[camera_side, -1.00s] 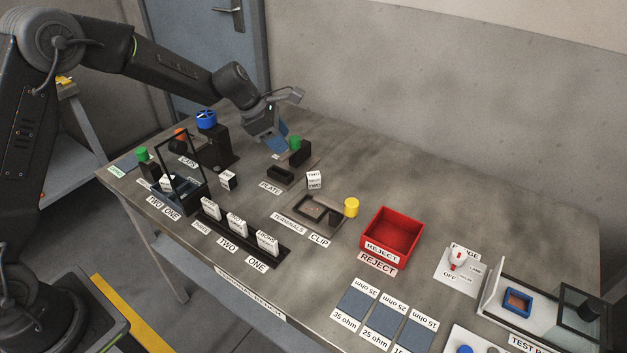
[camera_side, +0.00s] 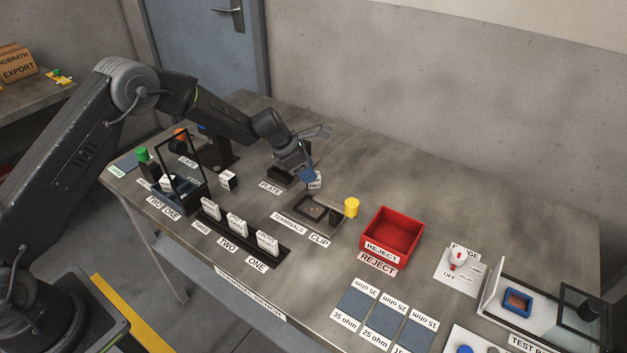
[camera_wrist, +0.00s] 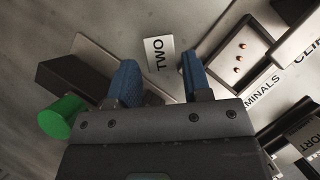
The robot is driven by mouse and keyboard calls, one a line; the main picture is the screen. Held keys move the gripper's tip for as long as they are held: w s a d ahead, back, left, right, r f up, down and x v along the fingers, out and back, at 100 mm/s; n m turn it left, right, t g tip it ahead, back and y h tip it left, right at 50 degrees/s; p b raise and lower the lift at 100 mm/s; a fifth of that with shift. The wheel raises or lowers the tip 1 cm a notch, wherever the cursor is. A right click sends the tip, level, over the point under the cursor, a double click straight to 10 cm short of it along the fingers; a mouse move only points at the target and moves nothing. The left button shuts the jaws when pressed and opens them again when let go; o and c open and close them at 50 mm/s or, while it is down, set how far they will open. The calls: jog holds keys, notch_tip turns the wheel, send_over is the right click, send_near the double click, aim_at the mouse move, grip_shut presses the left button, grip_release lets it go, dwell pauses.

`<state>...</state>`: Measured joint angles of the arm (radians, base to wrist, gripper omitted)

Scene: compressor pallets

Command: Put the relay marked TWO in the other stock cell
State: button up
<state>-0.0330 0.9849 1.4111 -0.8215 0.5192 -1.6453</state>
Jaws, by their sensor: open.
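A white relay marked TWO (camera_side: 315,184) stands on the table between the PLATE label and the clip tray, partly hidden by my gripper. In the wrist view its white TWO face (camera_wrist: 158,57) shows between my fingers. My gripper (camera_side: 308,174) is open, with its blue fingertips close above or around the relay; I cannot tell whether they touch it. The fingers (camera_wrist: 160,82) also show in the wrist view. A dark tray with a raised framed lid (camera_side: 183,201) stands at the left behind TWO and ONE labels, with a white block (camera_side: 167,183) in it. Which compartments are stock cells is unclear.
A black rack (camera_side: 253,247) holds several upright white pieces. The terminals tray (camera_side: 311,222), a yellow cylinder (camera_side: 351,207) and the red reject bin (camera_side: 392,235) lie to the right. In the wrist view a green cylinder (camera_wrist: 60,117) is left of my fingers. The back right table is clear.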

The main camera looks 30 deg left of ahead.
jog(key=x, duration=0.3)
jog(key=shift+d, duration=0.15)
jog(key=c, duration=0.8)
jog(key=shift+o, duration=0.2)
